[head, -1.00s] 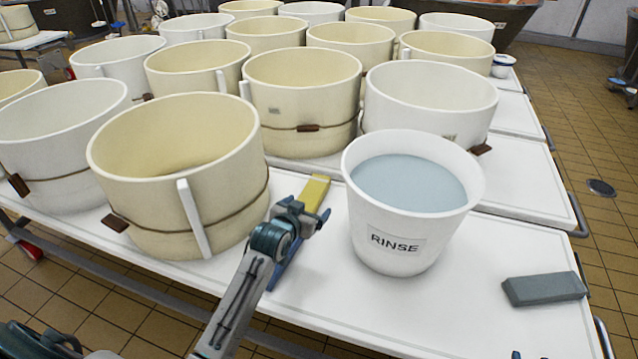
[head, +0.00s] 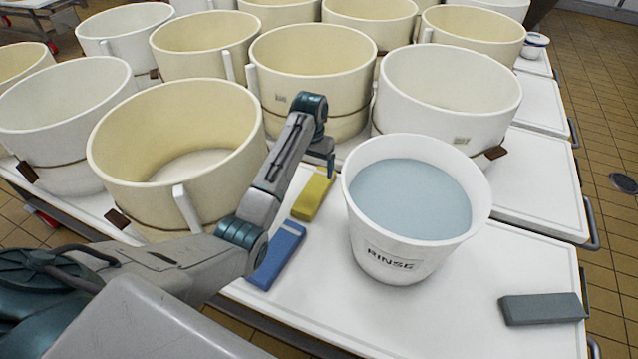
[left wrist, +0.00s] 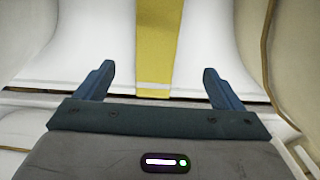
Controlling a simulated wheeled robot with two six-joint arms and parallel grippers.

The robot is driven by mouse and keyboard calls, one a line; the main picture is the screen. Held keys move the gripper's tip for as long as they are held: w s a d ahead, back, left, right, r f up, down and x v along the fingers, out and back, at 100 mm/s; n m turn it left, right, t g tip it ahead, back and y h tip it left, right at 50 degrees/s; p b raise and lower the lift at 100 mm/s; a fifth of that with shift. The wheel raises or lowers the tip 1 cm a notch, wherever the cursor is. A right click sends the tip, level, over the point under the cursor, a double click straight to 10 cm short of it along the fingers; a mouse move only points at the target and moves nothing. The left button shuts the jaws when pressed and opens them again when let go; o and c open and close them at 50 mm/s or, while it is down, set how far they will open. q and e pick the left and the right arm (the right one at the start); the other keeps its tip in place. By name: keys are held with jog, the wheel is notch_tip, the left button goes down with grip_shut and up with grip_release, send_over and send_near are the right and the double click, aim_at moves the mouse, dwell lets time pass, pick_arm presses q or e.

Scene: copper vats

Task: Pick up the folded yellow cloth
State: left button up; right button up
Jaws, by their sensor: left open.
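The folded yellow cloth (head: 314,196) lies on the white table between the cream vat and the rinse bucket. My left gripper (head: 327,165) is open and empty, pointing down above the cloth's far end. In the left wrist view the yellow cloth (left wrist: 157,45) runs up the picture between the two spread fingers (left wrist: 158,70), with a pale stripe near its lower end. I see no contact between fingers and cloth. The head view does not clearly show the gap between them. My right gripper is not in view.
The white rinse bucket (head: 412,235), full of bluish water, stands right of the yellow cloth. A cream vat (head: 150,190) stands close on the left. A blue folded cloth (head: 277,257) lies nearer and a grey one (head: 542,309) far right. Several vats crowd behind.

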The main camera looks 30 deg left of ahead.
aim_at(314, 189)
pick_arm(q)
notch_tip(314, 189, down, 4)
jog(key=shift+s, duration=0.15)
jog(key=f, duration=0.3)
jog(key=f+b, duration=0.1)
jog(key=f, duration=0.1)
jog(key=shift+w+d+f, duration=0.25)
jog(key=shift+d+f, duration=0.05)
jog(key=shift+f, duration=0.25)
jog(key=c, duration=1.2)
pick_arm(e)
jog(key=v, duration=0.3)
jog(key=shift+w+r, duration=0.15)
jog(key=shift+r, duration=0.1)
